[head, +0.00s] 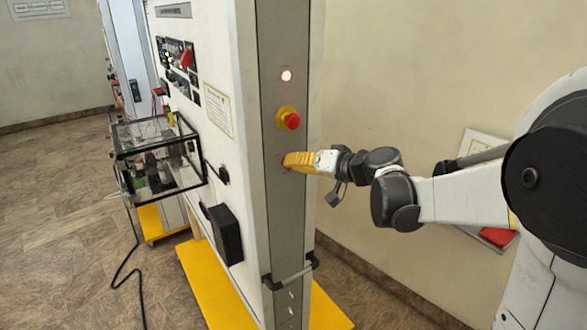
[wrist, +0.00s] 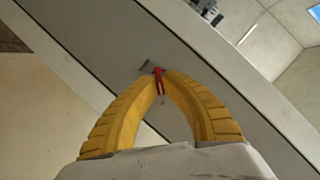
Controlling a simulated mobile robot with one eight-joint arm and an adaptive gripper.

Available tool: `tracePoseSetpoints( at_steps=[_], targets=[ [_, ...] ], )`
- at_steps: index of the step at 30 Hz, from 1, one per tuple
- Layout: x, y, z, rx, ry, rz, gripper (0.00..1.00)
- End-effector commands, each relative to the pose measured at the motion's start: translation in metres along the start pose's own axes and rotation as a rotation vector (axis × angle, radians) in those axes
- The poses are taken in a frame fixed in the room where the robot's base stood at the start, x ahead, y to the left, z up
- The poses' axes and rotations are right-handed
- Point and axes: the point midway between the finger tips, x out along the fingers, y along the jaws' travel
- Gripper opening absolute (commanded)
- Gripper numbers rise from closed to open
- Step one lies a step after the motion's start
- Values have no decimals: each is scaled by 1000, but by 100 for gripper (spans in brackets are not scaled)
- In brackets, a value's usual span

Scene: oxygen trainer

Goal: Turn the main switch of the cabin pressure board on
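The cabin pressure board is a tall white panel with a grey edge strip (head: 285,215), upright in the middle of the head view. In the wrist view a small red switch handle (wrist: 158,80) sits on this grey strip (wrist: 115,55), with a small grey plate behind it. My gripper (head: 286,162) has yellow fingers and is at the strip below the red stop button. In the wrist view my gripper (wrist: 159,78) has its fingertips close together on both sides of the red handle, apparently touching it. The fingers hide the switch in the head view.
A red stop button on a yellow base (head: 289,118) and a lit lamp (head: 287,76) are above my gripper. A glass case (head: 158,155) stands at the left. The floor at the left is mostly clear.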

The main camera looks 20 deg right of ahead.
Motion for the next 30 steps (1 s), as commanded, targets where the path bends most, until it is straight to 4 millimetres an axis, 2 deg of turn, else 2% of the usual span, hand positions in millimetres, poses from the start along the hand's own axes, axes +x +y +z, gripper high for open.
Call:
tracePoseSetpoints(
  at_steps=[10,25,27,30],
  targets=[
    [0,1,1,106,0,-44,0],
    [0,1,1,120,-1,-50,0],
    [0,1,1,120,-1,-50,28],
    [0,1,0,119,-1,-49,30]
  ],
)
